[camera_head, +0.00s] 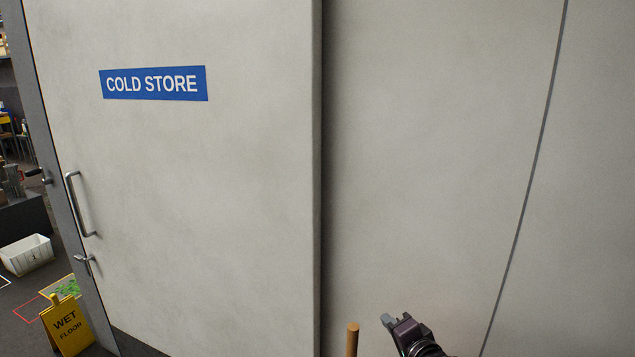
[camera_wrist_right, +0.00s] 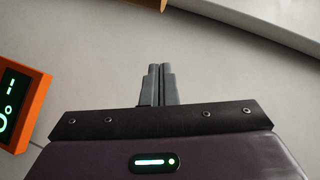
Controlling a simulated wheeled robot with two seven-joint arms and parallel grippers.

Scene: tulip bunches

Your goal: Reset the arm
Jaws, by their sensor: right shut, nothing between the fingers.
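My right gripper (camera_head: 388,321) shows at the bottom of the head view, in front of the pale wall to the right of the cold store door. In the right wrist view its two fingers (camera_wrist_right: 160,85) are together, with nothing between them. A wooden pole (camera_head: 352,340) stands just left of the gripper in the head view, apart from it. My left gripper is not in view.
The cold store door (camera_head: 200,190) has a blue sign (camera_head: 153,83) and a metal handle (camera_head: 80,204). A yellow wet floor sign (camera_head: 66,326) and a white crate (camera_head: 27,254) stand at left. An orange-framed display (camera_wrist_right: 18,105) is at the wrist view's left edge.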

